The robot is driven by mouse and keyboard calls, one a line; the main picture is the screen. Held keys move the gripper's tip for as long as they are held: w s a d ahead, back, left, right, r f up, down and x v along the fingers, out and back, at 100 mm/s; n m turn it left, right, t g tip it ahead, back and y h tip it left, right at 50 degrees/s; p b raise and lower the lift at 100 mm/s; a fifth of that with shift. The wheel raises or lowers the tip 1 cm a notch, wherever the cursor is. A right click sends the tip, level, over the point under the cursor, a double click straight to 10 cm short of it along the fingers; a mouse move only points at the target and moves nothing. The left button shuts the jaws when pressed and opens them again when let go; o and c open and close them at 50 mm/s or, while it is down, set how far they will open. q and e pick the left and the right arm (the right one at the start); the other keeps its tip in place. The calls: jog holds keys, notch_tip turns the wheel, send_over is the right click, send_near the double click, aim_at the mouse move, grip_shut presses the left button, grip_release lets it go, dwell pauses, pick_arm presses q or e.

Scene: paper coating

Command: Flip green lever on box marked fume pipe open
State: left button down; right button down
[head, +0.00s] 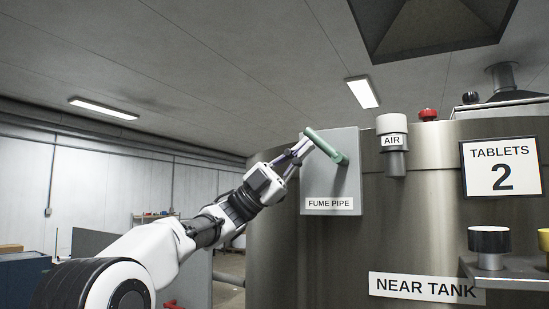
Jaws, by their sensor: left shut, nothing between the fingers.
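A grey box (342,185) with a white FUME PIPE label (330,203) is mounted on the side of the steel tank. Its green lever (326,146) slants from a pivot at the lower right, on the box's face, to a free end at the upper left. My left gripper (303,147) is shut with nothing held, at the box's left edge, close beside the lever's upper left end. I cannot tell whether the fingers touch the lever. My right gripper is not in view.
The steel tank (420,225) fills the right side, with a NEAR TANK label. A white AIR valve (392,130) and a red knob (429,114) are right of the box. A black knob (489,239) stands on a shelf at the lower right.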

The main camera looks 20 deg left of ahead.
aim_at(315, 135)
pick_arm(q)
jog(key=shift+s+d+r+p, duration=0.1)
jog(key=shift+d+r+p, duration=0.1)
jog(key=shift+d+r, duration=0.3)
jog(key=shift+d+r+p, duration=0.2)
jog(key=shift+d+r, duration=0.1)
jog(key=shift+r, duration=0.3)
jog(key=shift+d+r+p, duration=0.4)
jog(key=shift+r, duration=0.05)
jog(key=shift+d+r+p, duration=0.15)
jog(key=shift+r+p, duration=0.05)
jog(key=shift+p, duration=0.25)
jog(key=shift+d+r+m+g+y+p, duration=0.1)
jog(key=shift+d+m+g+y+p, duration=0.2)
jog(key=shift+g+y+p, duration=0.25)
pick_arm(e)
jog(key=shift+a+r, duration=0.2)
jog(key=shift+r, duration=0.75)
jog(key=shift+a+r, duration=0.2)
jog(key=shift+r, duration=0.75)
